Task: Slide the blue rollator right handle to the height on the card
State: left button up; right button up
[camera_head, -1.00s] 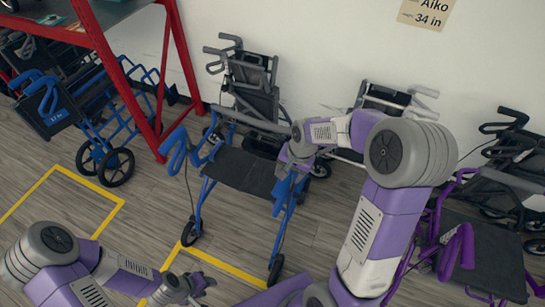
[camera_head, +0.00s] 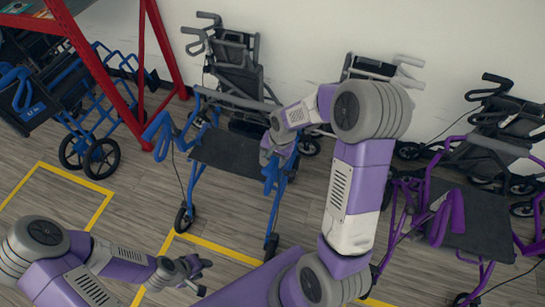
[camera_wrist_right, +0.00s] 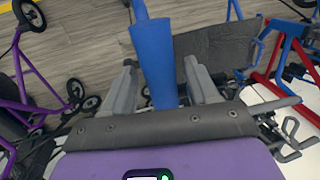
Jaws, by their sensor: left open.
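The blue rollator (camera_head: 235,152) stands open mid-floor in the head view, with a dark seat and its left handle (camera_head: 160,130) showing. Its right handle is largely hidden there by my right gripper (camera_head: 277,146). In the right wrist view, a blue handle tube (camera_wrist_right: 153,50) passes between the grey fingers of my right gripper (camera_wrist_right: 164,88). The fingers look apart, with a narrow gap on each side of the tube. My left gripper (camera_head: 192,272) is open and empty over the floor at lower left. No card is in view now.
A red rack (camera_head: 108,75) and another blue rollator (camera_head: 88,105) stand at left. Grey and black folded rollators (camera_head: 228,60) line the wall. A purple rollator (camera_head: 470,225) stands close to the right of my right arm. Yellow-lined floor at lower left is mostly free.

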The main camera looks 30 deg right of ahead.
grip_shut()
jog(key=shift+f+b, duration=0.9)
jog(key=shift+f, duration=0.4)
jog(key=shift+r, duration=0.1)
jog(key=shift+o, duration=0.5)
grip_release()
